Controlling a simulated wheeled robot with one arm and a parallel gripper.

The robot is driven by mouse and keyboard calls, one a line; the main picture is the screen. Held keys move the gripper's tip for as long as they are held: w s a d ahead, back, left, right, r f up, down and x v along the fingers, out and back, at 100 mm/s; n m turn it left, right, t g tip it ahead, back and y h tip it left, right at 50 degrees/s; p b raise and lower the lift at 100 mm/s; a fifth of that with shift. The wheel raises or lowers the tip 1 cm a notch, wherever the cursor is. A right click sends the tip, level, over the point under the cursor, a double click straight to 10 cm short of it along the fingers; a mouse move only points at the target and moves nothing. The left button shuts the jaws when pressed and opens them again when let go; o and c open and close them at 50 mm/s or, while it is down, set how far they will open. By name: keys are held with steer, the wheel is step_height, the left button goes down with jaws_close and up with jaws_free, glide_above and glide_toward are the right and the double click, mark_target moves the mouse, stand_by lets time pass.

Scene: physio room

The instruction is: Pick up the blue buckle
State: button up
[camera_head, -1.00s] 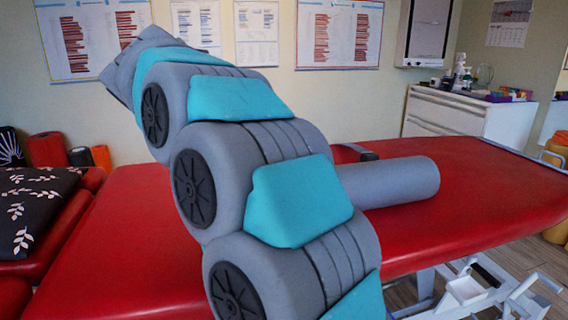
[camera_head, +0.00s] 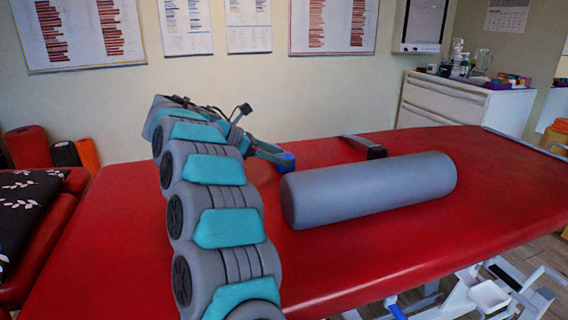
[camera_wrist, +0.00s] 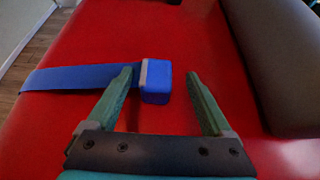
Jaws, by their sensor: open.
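The blue buckle (camera_wrist: 156,81) lies on the red treatment table in the wrist view, with a blue strap (camera_wrist: 80,77) running from it to the left. A light grey edge shows where strap and buckle meet. My gripper (camera_wrist: 160,76) is open, and the buckle lies between its two green fingertips in the picture. Whether the fingers are level with it or above it I cannot tell. In the head view, the buckle (camera_head: 285,161) is a small blue patch beside my gripper (camera_head: 272,152), which is partly hidden by my arm.
A grey bolster (camera_head: 370,190) lies on the red table (camera_head: 430,245), right of the buckle. A dark buckle (camera_head: 376,152) on a grey strap lies behind the bolster. A white cabinet (camera_head: 460,104) stands at the back right. The table's front part is clear.

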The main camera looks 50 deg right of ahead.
mark_target(294, 160)
steer(key=x, duration=0.5)
steer(key=shift+w+d+f, duration=0.1)
steer(key=shift+d+f, duration=0.05)
steer(key=shift+d, duration=0.2)
jaws_close()
stand_by(0.4)
